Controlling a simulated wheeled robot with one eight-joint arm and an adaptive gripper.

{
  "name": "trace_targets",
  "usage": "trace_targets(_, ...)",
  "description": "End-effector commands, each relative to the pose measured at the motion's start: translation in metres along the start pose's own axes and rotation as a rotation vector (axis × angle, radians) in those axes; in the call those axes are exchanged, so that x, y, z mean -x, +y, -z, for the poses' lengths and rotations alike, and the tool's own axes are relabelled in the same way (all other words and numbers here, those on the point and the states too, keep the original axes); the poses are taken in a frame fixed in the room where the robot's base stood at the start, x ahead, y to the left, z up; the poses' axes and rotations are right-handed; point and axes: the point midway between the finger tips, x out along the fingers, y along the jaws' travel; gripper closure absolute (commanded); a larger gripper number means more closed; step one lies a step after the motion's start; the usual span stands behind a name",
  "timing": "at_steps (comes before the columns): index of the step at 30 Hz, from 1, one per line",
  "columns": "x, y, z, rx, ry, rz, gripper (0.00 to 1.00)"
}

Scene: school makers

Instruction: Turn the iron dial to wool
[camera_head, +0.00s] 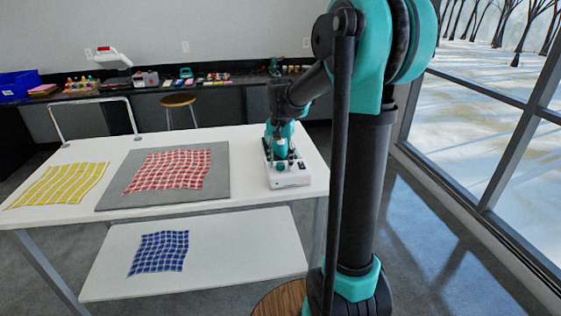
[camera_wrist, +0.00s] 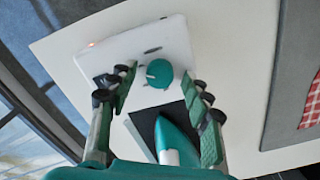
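The iron's white base (camera_head: 291,179) stands at the right end of the white table, and it fills the upper middle of the wrist view (camera_wrist: 150,42). A round teal dial (camera_wrist: 159,72) with a pale pointer mark on its left side sits on it; I cannot read any setting labels. The teal iron (camera_wrist: 175,138) rests on a dark plate behind the dial. My gripper (camera_wrist: 160,84) is open, one finger to each side of the dial, with visible gaps. In the head view my gripper (camera_head: 284,124) is above the base, partly merging with the iron.
A grey mat (camera_head: 218,160) with a red checked cloth (camera_head: 168,170) lies left of the base. A yellow striped cloth (camera_head: 60,185) lies further left. A blue checked cloth (camera_head: 160,252) lies on the lower shelf (camera_head: 240,250). A lamp (camera_head: 110,58) stands behind. Windows are at right.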

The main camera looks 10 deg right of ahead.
Motion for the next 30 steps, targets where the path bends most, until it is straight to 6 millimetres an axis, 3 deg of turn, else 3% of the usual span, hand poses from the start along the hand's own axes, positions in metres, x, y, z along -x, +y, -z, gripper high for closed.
trace_targets(11,0.01,0.0,0.0,0.0,0.0,0.0,0.51)
trace_targets(24,0.092,0.0,0.0,0.0,0.0,0.0,0.51)
trace_targets(30,0.114,0.0,0.0,0.0,0.0,0.0,0.51)
